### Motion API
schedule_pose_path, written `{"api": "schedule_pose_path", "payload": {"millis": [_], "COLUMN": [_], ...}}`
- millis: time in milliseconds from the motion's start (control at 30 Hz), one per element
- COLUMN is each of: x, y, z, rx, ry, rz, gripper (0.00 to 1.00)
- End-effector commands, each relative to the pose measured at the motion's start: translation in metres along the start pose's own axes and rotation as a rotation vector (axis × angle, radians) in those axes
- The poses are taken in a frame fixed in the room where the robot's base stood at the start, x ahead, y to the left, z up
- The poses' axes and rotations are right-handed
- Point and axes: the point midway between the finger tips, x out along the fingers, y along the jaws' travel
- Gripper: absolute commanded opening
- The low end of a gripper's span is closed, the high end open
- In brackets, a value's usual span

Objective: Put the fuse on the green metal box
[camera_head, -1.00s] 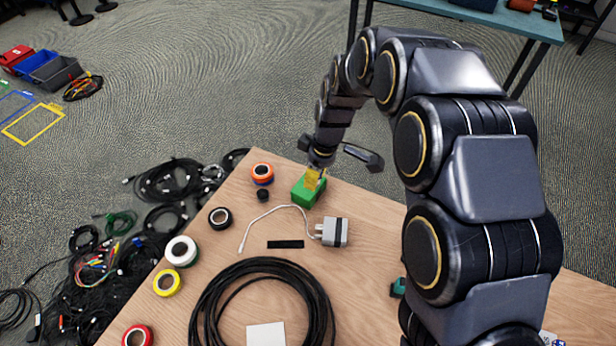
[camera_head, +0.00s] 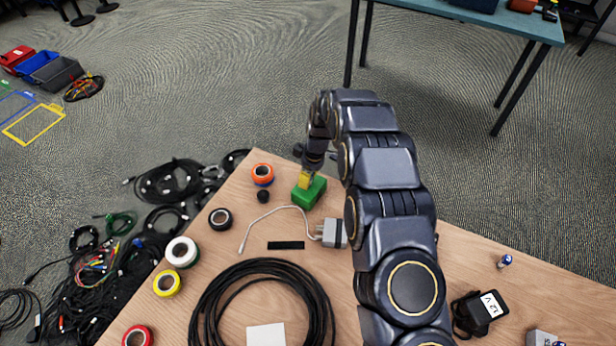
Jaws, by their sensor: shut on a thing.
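The green metal box (camera_head: 310,195) sits near the far corner of the wooden table. A yellow piece, which looks like the fuse (camera_head: 305,180), is at the top of the box, toward its left side. My gripper (camera_head: 309,170) is directly above, shut on the yellow fuse. The fuse looks low against the box top, but I cannot tell whether it touches. My arm hides part of the gripper, and the fingers are too small to see clearly.
Left of the box are an orange-and-blue tape roll (camera_head: 262,174) and a small black cylinder (camera_head: 263,196). A grey adapter (camera_head: 333,233) with a white cable is in front. A black cable coil (camera_head: 322,300) lies nearer. Bare tabletop (camera_head: 460,255) lies to the right.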

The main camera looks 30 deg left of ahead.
Motion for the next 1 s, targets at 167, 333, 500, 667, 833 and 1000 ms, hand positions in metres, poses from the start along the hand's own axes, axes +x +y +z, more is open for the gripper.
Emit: {"api": "schedule_pose_path", "payload": {"millis": [167,333,500,667,833,1000], "x": [0.0,0.004,0.003,0.003,-0.002,-0.02], "y": [0.0,0.0,0.0,0.0,0.0,0.0], "z": [0.0,0.001,0.001,0.001,0.0,0.001], "rx": [-0.001,0.0,0.0,0.0,0.0,0.002], "ry": [0.0,-0.001,-0.001,-0.001,0.0,0.0], "rz": [0.001,0.0,0.0,-0.001,0.0,-0.001], "gripper": [0.0,0.0,0.38,0.38,0.38,0.38]}}
